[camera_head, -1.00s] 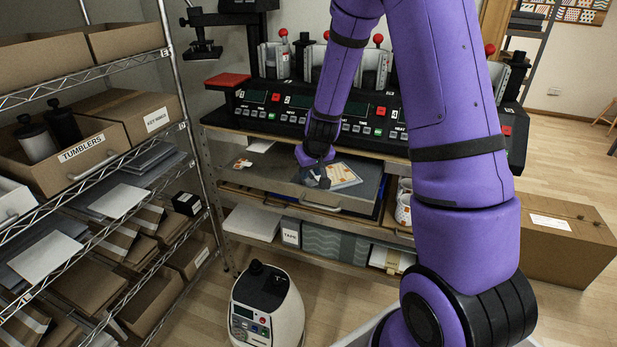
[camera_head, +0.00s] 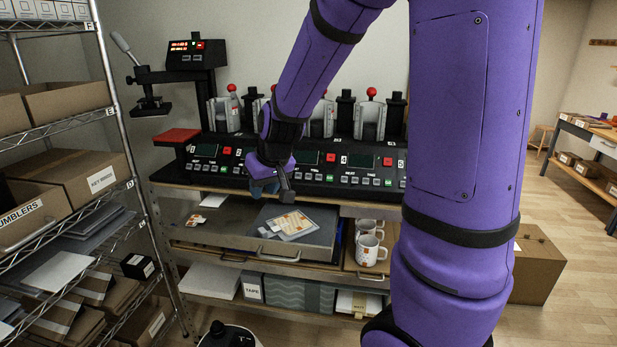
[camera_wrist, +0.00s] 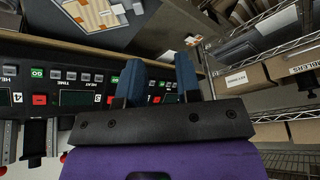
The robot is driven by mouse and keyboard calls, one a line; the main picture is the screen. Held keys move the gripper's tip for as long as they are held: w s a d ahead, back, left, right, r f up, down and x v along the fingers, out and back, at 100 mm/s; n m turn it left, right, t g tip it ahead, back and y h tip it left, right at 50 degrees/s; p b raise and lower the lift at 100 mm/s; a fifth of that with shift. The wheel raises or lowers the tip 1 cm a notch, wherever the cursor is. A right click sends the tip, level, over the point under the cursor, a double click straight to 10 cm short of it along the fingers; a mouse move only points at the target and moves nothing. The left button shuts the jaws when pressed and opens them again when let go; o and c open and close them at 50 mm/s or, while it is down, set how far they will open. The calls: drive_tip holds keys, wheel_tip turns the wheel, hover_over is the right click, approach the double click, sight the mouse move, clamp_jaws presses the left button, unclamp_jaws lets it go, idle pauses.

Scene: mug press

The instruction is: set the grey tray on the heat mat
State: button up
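My gripper (camera_head: 272,188) hangs in front of the press control panel, above the open grey drawer-like tray. The wrist view shows its two blue fingers (camera_wrist: 160,68) apart with nothing between them. The grey drawer-like tray (camera_head: 222,232) sits on the shelf under the presses, with a handle on its front. A dark sheet with printed cards (camera_head: 290,223) lies in it. I cannot tell whether this is the task's grey tray. No thing in view is clearly the heat mat; a red pad (camera_head: 178,136) lies at the left end of the press bench.
White mugs (camera_head: 370,250) stand in a tray to the right of the drawer. Presses with red-knobbed levers (camera_head: 371,118) line the bench. A wire rack with boxes (camera_head: 75,180) stands at the left. A cardboard box (camera_head: 535,265) and open floor are at the right.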

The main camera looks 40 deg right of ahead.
drive_tip(key=s+a+r, duration=0.1)
drive_tip(key=s+r, duration=0.3)
drive_tip(key=s, duration=0.3)
drive_tip(key=s+a+r, duration=0.2)
drive_tip(key=s+r, duration=0.3)
drive_tip(key=s, duration=0.3)
drive_tip(key=s+a+r+n, duration=0.1)
drive_tip(key=s+r, duration=0.3)
drive_tip(key=s, duration=0.4)
drive_tip(key=shift+s+a+r, duration=0.15)
drive_tip(key=shift+a, duration=0.55)
idle(0.3)
